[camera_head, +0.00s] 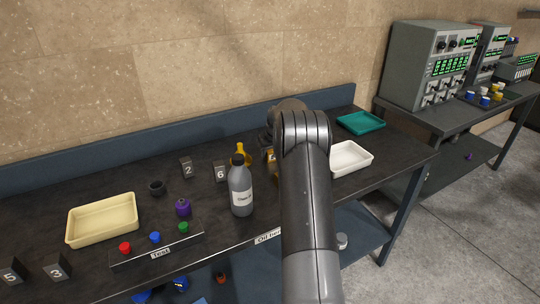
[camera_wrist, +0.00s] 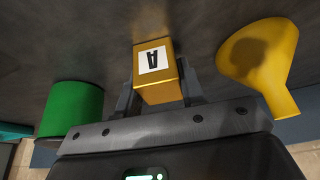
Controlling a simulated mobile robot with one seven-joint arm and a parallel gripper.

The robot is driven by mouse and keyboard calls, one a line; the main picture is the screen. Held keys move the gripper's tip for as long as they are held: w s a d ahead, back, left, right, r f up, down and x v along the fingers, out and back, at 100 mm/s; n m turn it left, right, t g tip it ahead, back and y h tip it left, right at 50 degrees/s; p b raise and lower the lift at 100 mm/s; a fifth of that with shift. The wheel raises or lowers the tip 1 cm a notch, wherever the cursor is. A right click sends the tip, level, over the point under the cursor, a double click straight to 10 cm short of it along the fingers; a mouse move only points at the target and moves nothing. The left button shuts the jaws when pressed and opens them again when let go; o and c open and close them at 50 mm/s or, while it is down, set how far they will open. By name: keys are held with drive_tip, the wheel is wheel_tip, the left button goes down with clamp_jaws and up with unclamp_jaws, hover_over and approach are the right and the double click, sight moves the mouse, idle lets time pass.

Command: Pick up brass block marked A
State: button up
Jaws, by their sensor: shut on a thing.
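In the wrist view, the brass block marked A (camera_wrist: 155,88) sits between the two dark fingers of my gripper (camera_wrist: 160,92). The fingers are shut on its sides. Its white label with a black A faces the camera and appears upside down. In the head view, a small golden part of the block (camera_head: 271,156) shows just left of my arm. My arm hides the rest of it and most of my gripper there. Whether the block touches the table cannot be told.
A yellow funnel (camera_wrist: 258,62) lies right of the block in the wrist view; a green cylinder (camera_wrist: 72,110) stands left. In the head view, a grey bottle (camera_head: 241,190), number blocks (camera_head: 220,171), a cream tray (camera_head: 102,220) and a white tray (camera_head: 350,157) surround my arm.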

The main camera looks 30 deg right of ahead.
clamp_jaws()
drive_tip(key=shift+r, duration=0.1)
